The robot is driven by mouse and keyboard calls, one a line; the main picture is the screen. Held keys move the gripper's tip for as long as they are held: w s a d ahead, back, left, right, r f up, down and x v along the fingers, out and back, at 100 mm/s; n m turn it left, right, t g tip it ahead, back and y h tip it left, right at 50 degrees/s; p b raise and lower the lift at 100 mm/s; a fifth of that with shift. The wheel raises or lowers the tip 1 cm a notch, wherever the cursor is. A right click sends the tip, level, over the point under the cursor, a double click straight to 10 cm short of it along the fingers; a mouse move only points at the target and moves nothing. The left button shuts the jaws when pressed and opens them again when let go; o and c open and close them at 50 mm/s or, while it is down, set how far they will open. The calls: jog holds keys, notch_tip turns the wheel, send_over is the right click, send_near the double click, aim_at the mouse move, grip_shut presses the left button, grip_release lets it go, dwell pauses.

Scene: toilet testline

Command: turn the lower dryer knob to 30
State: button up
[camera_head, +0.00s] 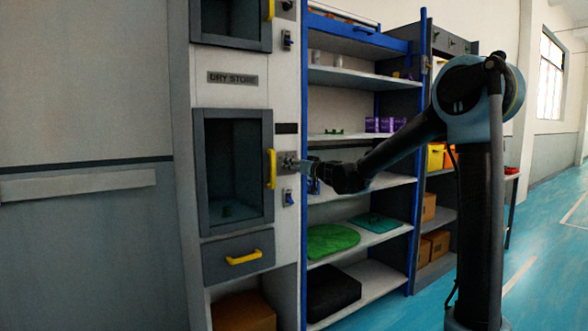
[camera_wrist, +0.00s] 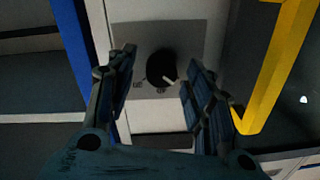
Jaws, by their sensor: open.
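The lower dryer knob (camera_wrist: 160,67) is a round black dial with a white pointer line, on a grey plate (camera_wrist: 195,35) in the wrist view. The pointer is aimed down and to the right in that view. Scale marks beside it are too small to read. My gripper (camera_wrist: 155,82) is open, with one finger on each side of the knob and gaps to both. In the head view my gripper (camera_head: 310,168) reaches in from the right to the knob's plate (camera_head: 286,161) beside the lower dryer door (camera_head: 236,170). There the knob is mostly hidden by the gripper.
A yellow door handle (camera_head: 271,169) stands close beside the knob, and also shows in the wrist view (camera_wrist: 272,75). A blue switch (camera_head: 288,198) sits below the plate. A yellow-handled drawer (camera_head: 240,256) is under the door. Blue-framed shelves (camera_head: 360,180) stand to the right.

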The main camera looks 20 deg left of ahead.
jog(key=shift+c, duration=0.6)
jog(key=c, duration=0.9)
jog(key=shift+c, duration=0.2)
jog(key=shift+m, duration=0.3)
jog(key=m, duration=0.4)
jog(key=shift+d, duration=0.1)
jog(key=m, duration=1)
jog(key=shift+f+m+t, duration=0.1)
jog(key=shift+m+t, duration=0.3)
jog(key=m, duration=0.5)
